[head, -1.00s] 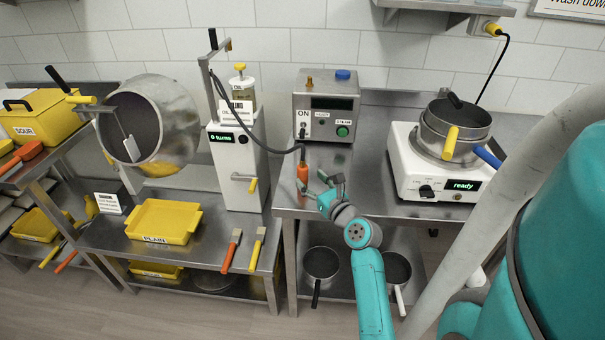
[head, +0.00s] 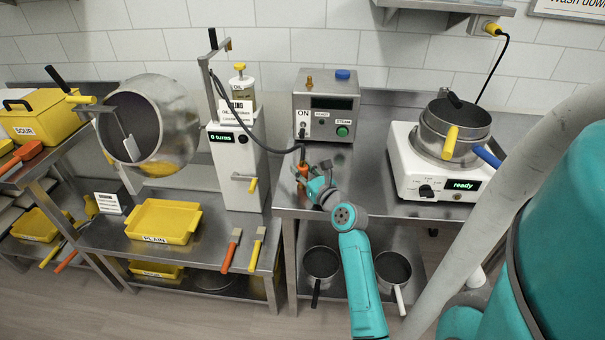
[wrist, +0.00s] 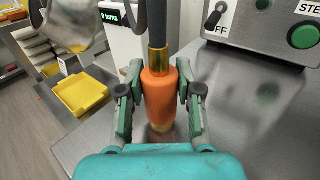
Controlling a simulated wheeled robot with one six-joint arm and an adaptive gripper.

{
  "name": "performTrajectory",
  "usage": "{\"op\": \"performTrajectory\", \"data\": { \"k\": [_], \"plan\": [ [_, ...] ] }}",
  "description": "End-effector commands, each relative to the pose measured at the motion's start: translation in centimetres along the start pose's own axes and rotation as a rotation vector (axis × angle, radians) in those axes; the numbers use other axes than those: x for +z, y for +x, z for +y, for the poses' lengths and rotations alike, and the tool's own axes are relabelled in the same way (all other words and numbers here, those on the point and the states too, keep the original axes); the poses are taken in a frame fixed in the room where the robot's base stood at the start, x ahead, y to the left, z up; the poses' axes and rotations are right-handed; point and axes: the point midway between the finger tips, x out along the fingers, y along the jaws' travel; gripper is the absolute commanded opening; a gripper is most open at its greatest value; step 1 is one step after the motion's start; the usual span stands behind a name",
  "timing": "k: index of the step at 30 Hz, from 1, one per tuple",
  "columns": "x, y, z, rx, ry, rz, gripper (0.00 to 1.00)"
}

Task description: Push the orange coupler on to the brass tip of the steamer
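The orange coupler (head: 303,170) hangs upright on the end of a dark hose at the left part of the steel bench. The wrist view shows the coupler (wrist: 158,95) close up, with a brass collar above it and a paler ring at its lower end. My gripper (head: 311,170) has one finger on each side of it; in the wrist view the fingers (wrist: 160,75) look closed in against its sides. The steamer (head: 326,105) is a grey box behind it, with a small brass tip (head: 309,84) standing upright on its top left, bare.
The dark hose (head: 262,146) loops from the white machine (head: 237,165) on the left to the coupler. A blue knob (head: 342,74) sits on the steamer's top right. A white heater (head: 438,175) with a pan stands to the right. Bench between them is clear.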

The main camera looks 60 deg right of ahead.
Motion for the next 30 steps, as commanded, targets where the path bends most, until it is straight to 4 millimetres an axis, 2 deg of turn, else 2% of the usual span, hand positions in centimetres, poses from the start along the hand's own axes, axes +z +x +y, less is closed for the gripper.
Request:
{"op": "performTrajectory", "data": {
  "k": [11, 14, 24, 30],
  "plan": [
    [0.5, 0.0, 0.0, 0.001, -0.001, -0.002, 0.0],
    [1.6, 0.0, 0.0, 0.0, -0.003, -0.004, 0.0],
    [7.8, 0.0, 0.0, 0.0, -0.003, -0.005, 0.0],
    [9.8, 0.0, 0.0, 0.0, -0.002, -0.002, 0.0]
  ]
}}
